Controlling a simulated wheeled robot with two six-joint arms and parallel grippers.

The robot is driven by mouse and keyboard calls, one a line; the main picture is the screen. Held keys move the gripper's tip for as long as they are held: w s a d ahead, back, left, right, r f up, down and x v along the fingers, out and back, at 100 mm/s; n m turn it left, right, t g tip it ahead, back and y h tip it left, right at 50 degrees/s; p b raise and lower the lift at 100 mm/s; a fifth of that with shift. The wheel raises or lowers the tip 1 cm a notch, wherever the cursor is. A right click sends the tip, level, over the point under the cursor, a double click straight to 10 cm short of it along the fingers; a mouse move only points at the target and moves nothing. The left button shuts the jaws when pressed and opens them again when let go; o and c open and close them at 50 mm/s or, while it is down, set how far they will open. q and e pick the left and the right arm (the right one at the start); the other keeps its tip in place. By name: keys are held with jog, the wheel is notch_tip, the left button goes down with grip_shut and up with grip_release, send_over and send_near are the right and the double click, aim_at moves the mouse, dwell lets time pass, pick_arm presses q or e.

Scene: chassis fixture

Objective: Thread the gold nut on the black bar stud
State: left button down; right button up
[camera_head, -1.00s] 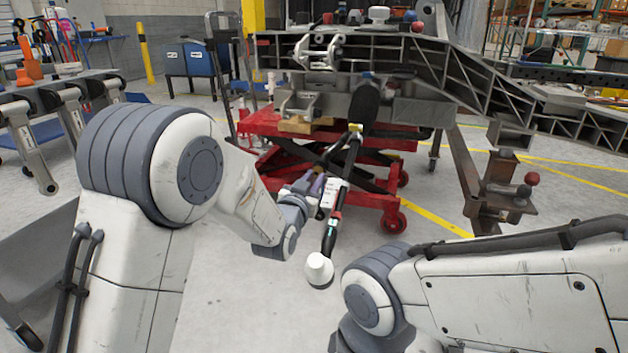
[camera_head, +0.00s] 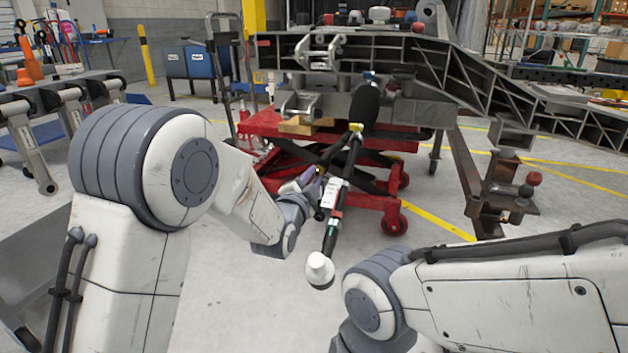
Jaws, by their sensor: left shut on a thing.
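A long black bar (camera_head: 334,232) slants from the red lift cart down toward me. It carries a white label, red and green bands and a white rounded cap (camera_head: 320,269) at its near end. My left gripper (camera_head: 322,180) is beside the middle of the bar, small and partly hidden by my wrist. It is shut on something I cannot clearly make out. A small yellow-gold piece (camera_head: 356,128) shows higher on the bar; I cannot tell whether it is the gold nut. The stud is not clearly visible. My right gripper is out of view; only its arm shows.
A grey chassis frame (camera_head: 465,80) rests above the red lift cart (camera_head: 392,224). A rusty steel stand (camera_head: 480,200) with a red knob is on the right. A grey rack (camera_head: 30,150) stands at left. Open concrete floor lies before the cart.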

pick_arm(q)
jog(key=shift+m, duration=1.1)
jog(key=m, duration=0.4)
jog(key=shift+m, duration=0.4)
jog(key=c, duration=1)
grip_release()
jog(key=shift+r+m, duration=0.1)
jog(key=shift+m, duration=0.2)
jog(key=shift+c, duration=0.2)
jog(key=o, duration=0.4)
jog(key=shift+c, duration=0.2)
jog(key=b+v, duration=0.2)
jog(key=v, duration=0.7)
jog(key=shift+r, duration=0.1)
